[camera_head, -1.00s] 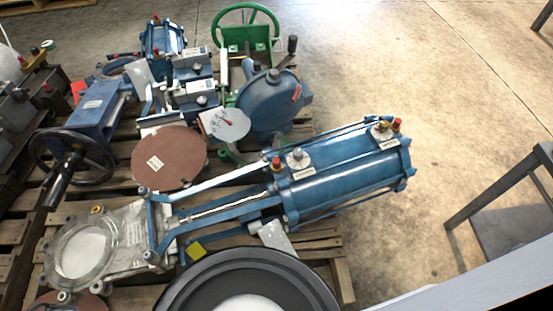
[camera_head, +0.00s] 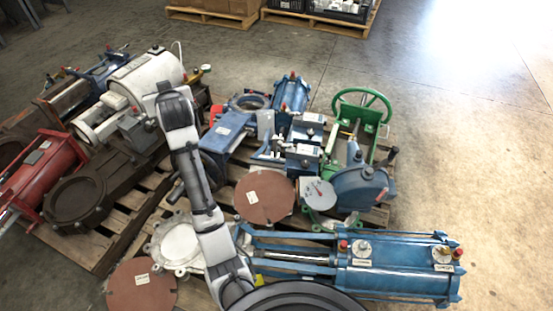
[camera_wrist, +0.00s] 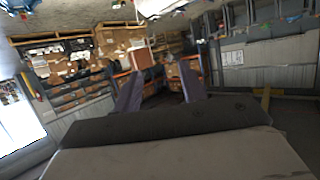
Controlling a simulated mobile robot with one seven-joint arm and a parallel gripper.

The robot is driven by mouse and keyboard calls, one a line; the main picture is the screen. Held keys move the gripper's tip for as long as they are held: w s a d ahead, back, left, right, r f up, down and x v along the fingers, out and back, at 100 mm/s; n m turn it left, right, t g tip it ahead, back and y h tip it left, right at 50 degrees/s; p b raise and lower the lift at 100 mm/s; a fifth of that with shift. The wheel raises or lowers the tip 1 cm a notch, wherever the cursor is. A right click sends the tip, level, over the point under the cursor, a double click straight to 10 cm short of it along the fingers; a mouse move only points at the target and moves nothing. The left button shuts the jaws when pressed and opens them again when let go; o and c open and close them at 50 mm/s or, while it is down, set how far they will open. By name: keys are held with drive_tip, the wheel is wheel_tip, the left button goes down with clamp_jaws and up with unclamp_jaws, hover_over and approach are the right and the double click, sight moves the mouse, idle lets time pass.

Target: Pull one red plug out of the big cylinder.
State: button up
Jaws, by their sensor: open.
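The big blue cylinder (camera_head: 395,278) lies on its side at the lower right in the head view, on a wooden pallet. One red plug (camera_head: 343,245) sits on its left end and another red plug (camera_head: 458,253) on its right end, each beside a round metal fitting. In the wrist view my gripper (camera_wrist: 160,88) is open, with two dark fingers apart and nothing between them. My arm rises left of the cylinder in the head view, well away from the plugs. The cylinder is not seen in the wrist view.
A green handwheel (camera_head: 362,100) and blue valves stand behind the cylinder. A brown disc (camera_head: 264,197) lies left of it. A red cylinder (camera_head: 42,172) and other machine parts crowd the left. Floor at the right is clear. The wrist view shows shelves with cardboard boxes (camera_wrist: 110,42).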

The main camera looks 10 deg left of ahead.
drive_tip(key=w+d+f+m+g+h+p, duration=0.1)
drive_tip(key=w+d+f+h+p, duration=0.2)
drive_tip(key=d, duration=0.4)
drive_tip(key=w+d+f+m+g+h+p, duration=0.1)
drive_tip(key=w+d+f+m+p, duration=0.15)
drive_tip(key=d+f, duration=0.4)
drive_tip(key=m+g+h+p, duration=0.6)
drive_tip(key=g+p, duration=0.3)
drive_tip(key=p, duration=0.8)
hover_over(344, 244)
drive_tip(key=f, duration=1.9)
drive_tip(key=shift+a+f, duration=0.1)
drive_tip(key=shift+a, duration=0.3)
drive_tip(key=shift+f, duration=0.1)
drive_tip(key=f+b, duration=0.2)
drive_tip(key=f, duration=0.1)
drive_tip(key=f+b, duration=0.6)
drive_tip(key=shift+w+d, duration=0.1)
drive_tip(key=shift+d, duration=0.25)
drive_tip(key=shift+r+p, duration=0.1)
drive_tip(key=shift+p, duration=0.2)
